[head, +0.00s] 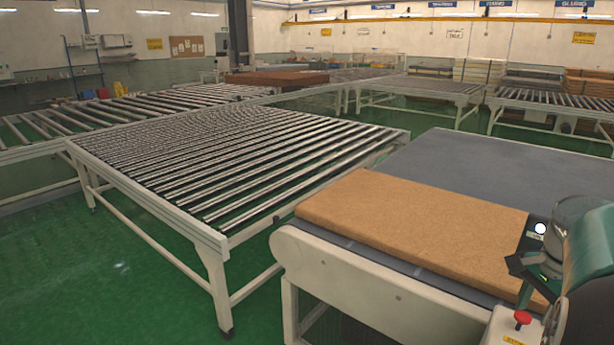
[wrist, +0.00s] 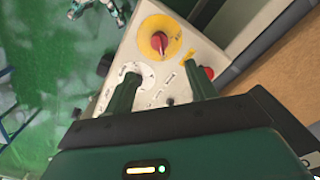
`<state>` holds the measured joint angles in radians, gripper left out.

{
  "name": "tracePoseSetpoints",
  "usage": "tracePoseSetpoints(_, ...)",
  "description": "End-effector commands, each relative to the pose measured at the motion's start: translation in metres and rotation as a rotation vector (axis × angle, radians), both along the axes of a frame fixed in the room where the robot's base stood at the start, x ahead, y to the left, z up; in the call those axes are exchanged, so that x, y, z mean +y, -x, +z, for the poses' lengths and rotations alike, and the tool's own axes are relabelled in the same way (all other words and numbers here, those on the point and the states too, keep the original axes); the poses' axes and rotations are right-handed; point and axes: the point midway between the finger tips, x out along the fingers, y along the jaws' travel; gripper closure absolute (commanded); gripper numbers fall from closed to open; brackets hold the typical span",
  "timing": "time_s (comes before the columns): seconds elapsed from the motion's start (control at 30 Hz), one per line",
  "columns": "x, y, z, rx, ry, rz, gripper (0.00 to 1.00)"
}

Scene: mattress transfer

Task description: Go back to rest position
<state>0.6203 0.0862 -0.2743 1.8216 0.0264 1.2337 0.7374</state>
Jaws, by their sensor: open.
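My gripper (wrist: 160,85) is open, its two green fingers apart with nothing between them. In the wrist view it is over a pale control box with a red knob on a yellow disc (wrist: 158,43) just ahead of the fingertips. Whether the fingers touch the box cannot be told. In the head view my gripper (head: 530,268) is at the right, above the control box (head: 505,330) with its red button (head: 523,317). My arm hides part of the box.
A tan mattress (head: 420,215) lies on the grey conveyor belt (head: 520,165) beside the box. A roller table (head: 215,243) stands to the left with a gap between. More roller tables line the back. Green floor (head: 110,275) is clear at the front left.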

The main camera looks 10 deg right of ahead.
Motion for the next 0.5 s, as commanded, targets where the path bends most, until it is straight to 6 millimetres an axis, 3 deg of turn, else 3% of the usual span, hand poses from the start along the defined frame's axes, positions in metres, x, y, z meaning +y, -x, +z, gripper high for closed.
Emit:
tracePoseSetpoints(0.17, 0.049, -0.018, 0.013, -0.055, 0.028, 0.189, 0.44)
tracePoseSetpoints(0.33, 0.136, -0.032, 0.028, -0.143, 0.089, 0.535, 0.44)
tracePoseSetpoints(0.5, 0.220, -0.027, 0.034, -0.226, 0.169, 0.891, 0.44)
